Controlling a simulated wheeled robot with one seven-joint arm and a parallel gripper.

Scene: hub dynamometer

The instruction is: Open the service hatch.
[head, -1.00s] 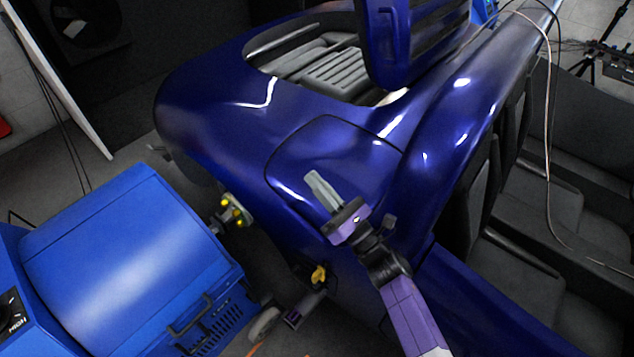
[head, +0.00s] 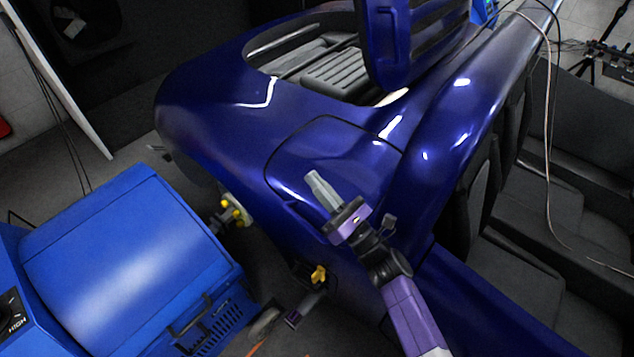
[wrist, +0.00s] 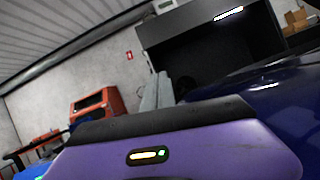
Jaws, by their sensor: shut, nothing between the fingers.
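A blue panel outlined by a dark seam (head: 325,145) lies on the side of the glossy blue car body, below the raised cover; it looks like the service hatch. It appears to sit flush with the bodywork, though its lower right part is hidden behind my gripper. My gripper (head: 314,180) is shut and empty, its grey fingers pointing up and left in front of the panel in the head view. I cannot tell whether the fingertips touch it. The shut fingers also show in the wrist view (wrist: 157,94), above the purple hand.
A large blue cover (head: 415,45) stands raised over an opening (head: 335,65) in the body. A blue machine (head: 125,260) stands at lower left. A yellow knob (head: 319,274) sits low on the body. Seats (head: 535,210) are at right. A red cabinet (wrist: 93,105) shows in the wrist view.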

